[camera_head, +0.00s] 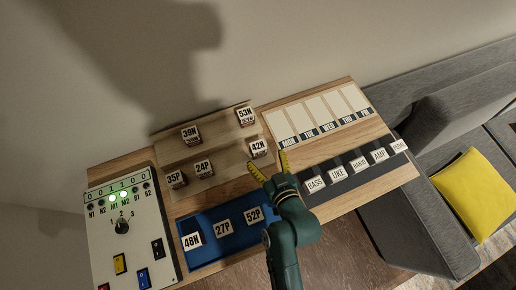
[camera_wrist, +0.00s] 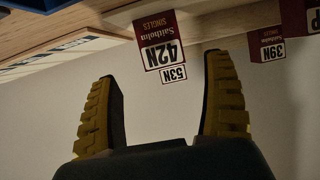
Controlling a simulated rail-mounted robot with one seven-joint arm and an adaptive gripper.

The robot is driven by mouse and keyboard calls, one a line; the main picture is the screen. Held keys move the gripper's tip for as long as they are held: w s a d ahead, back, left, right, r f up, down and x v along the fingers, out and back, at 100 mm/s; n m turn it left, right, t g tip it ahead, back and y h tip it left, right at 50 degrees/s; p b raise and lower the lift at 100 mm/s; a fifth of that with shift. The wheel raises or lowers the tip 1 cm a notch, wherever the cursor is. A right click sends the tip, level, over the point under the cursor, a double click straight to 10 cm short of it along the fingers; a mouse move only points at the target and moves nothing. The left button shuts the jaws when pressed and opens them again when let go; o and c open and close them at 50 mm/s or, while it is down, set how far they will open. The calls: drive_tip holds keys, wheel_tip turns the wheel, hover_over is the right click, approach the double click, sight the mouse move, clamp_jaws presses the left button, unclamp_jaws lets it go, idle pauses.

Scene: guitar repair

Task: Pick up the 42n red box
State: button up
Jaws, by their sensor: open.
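The 42N red box (camera_head: 259,149) sits at the right end of the wooden stepped rack (camera_head: 222,150) in the head view. It has a white label marked 42N. In the wrist view the 42N box (camera_wrist: 161,42) appears upside down, dark red with "Saitholm Singles" on it, ahead of the fingers and between them sideways. My gripper (camera_head: 268,168) is open and empty, with its yellow fingertips just in front of the box. The open fingers also show in the wrist view (camera_wrist: 160,105). The 53N box (camera_wrist: 174,73) shows behind the 42N box there.
Boxes 53N (camera_head: 246,116), 39N (camera_head: 191,135), 24P (camera_head: 204,169) and 35P (camera_head: 176,179) stand on the same rack. A blue tray (camera_head: 205,259) holds several labelled boxes. A dark tray (camera_head: 318,196) of labelled blocks lies right. A switch panel (camera_head: 110,243) stands left.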

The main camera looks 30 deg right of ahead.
sight(260, 152)
drive_tip(key=x, duration=0.2)
drive_tip(key=b+x, duration=0.1)
drive_tip(key=x, duration=0.3)
drive_tip(key=shift+w+a+r, duration=0.1)
drive_tip(key=shift+w+a, duration=0.1)
drive_tip(key=shift+w, duration=0.05)
drive_tip(key=shift+s, duration=0.1)
drive_tip(key=c, duration=1.4)
